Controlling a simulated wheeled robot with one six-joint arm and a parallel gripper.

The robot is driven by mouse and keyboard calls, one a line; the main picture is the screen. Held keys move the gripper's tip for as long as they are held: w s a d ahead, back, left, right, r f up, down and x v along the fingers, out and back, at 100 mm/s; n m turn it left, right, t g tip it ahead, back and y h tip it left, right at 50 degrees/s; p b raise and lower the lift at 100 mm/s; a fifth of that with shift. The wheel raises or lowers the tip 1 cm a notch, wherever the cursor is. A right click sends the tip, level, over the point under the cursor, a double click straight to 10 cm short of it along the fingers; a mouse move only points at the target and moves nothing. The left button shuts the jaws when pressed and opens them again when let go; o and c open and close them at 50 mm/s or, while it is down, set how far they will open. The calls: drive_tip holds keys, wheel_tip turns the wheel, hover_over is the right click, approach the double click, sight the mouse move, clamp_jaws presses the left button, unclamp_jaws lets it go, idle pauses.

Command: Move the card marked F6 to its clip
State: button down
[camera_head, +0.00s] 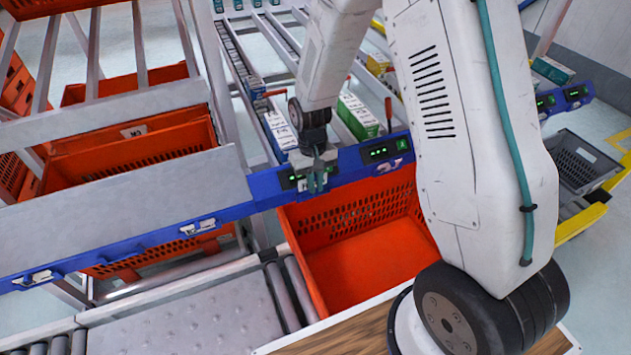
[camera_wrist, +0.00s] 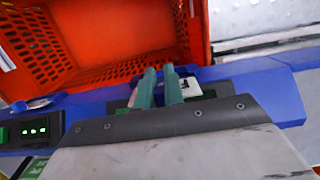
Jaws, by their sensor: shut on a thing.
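A white card (camera_wrist: 191,87) with a dark mark shows beside the right finger, against the blue rail (camera_wrist: 235,76). I cannot read F6 on it, and the fingers hide part of it. The clip at this spot is mostly hidden behind the gripper; I cannot tell whether the card sits in it.
An empty orange tote (camera_head: 372,262) stands below the rail. Green-lit displays (camera_head: 386,151) sit along the rail. Other clips (camera_head: 198,227) are farther left. A grey roller conveyor (camera_head: 200,315) lies at the lower left.

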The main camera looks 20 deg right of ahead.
drive_tip(key=shift+f, duration=1.5)
drive_tip(key=c, duration=1.4)
unclamp_jaws()
drive_tip(key=shift+c, duration=0.2)
drive_tip(key=r, duration=0.5)
drive_tip(key=w+r, duration=0.1)
drive_tip(key=r, duration=0.1)
drive_tip(key=shift+r, duration=0.4)
drive_tip(key=shift+w, duration=0.1)
